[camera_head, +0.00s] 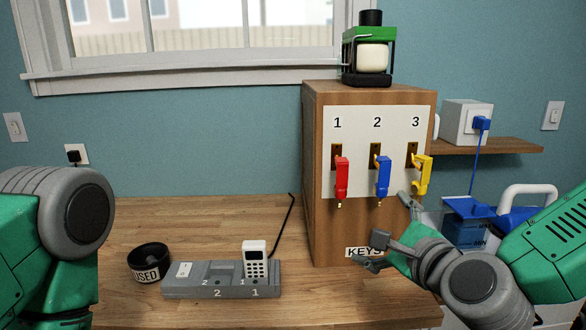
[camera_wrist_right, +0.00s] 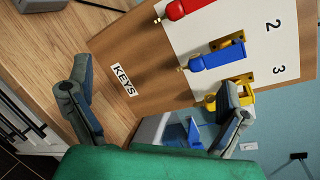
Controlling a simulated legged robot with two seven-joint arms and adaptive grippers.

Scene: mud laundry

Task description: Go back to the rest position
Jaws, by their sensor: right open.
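My right gripper (camera_head: 388,232) is open and empty in front of the lower right part of the wooden key cabinet (camera_head: 320,235). Its two spread fingers also show in the right wrist view (camera_wrist_right: 155,108), with nothing between them. The red key (camera_head: 341,180), blue key (camera_head: 382,178) and yellow key (camera_head: 423,175) hang at the slots marked 1, 2 and 3. In the wrist view one finger overlaps the yellow key (camera_wrist_right: 211,101); I cannot tell whether they touch. My left arm shows at the left edge, but its gripper is out of view.
A grey dock (camera_head: 190,290) holding a white handset (camera_head: 255,262) and a black "USED" bowl (camera_head: 150,262) stand on the wooden counter (camera_head: 215,220). A green lantern (camera_head: 370,50) tops the cabinet. A blue-and-white container (camera_head: 470,225) is behind my right arm. The counter's middle is clear.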

